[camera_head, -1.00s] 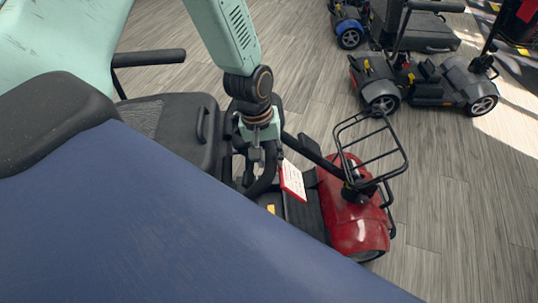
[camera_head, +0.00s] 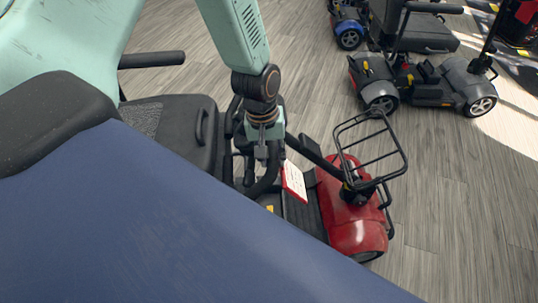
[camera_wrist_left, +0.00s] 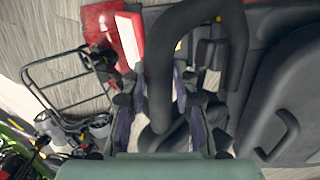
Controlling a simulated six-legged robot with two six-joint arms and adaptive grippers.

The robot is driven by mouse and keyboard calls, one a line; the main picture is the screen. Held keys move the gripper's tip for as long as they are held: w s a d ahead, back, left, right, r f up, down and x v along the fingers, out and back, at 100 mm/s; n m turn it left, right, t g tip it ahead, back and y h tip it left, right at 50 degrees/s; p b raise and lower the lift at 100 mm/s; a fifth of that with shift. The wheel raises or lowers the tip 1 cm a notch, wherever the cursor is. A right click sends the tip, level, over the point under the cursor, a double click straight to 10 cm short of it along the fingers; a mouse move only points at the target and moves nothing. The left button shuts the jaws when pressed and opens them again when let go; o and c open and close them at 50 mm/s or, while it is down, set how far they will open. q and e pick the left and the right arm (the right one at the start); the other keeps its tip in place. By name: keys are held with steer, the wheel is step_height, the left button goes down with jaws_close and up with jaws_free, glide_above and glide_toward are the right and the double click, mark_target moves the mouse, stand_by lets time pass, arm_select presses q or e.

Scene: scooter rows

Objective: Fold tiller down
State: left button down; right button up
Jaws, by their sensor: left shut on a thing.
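The red scooter (camera_head: 355,225) stands below the middle of the head view. Its black tiller (camera_head: 312,150) slants from the red front up and left toward the seat (camera_head: 185,118). A black loop handle (camera_head: 268,182) is at its upper end. My left gripper (camera_head: 261,160) reaches down onto this handle and is shut on it. My right gripper is not in view.
A black wire basket (camera_head: 370,150) sits over the scooter's front. A red-edged white card (camera_head: 294,182) is near the tiller. More scooters (camera_head: 425,80) stand at the upper right. A large blue surface (camera_head: 150,230) hides the lower left. Grey floor at right is clear.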

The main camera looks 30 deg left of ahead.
arm_select(q)
steer(key=shift+w+d+r, duration=0.55)
steer(key=shift+d+r, duration=0.05)
steer(key=shift+d, duration=0.05)
steer(key=c, duration=1)
jaws_free()
steer(key=shift+s+a, duration=0.1)
steer(key=shift+c, duration=0.2)
steer(key=shift+a, duration=0.1)
step_height(320, 180, up, 12)
steer(key=a, duration=0.1)
steer(key=shift+s, duration=0.45)
steer(key=shift+a+f, duration=0.1)
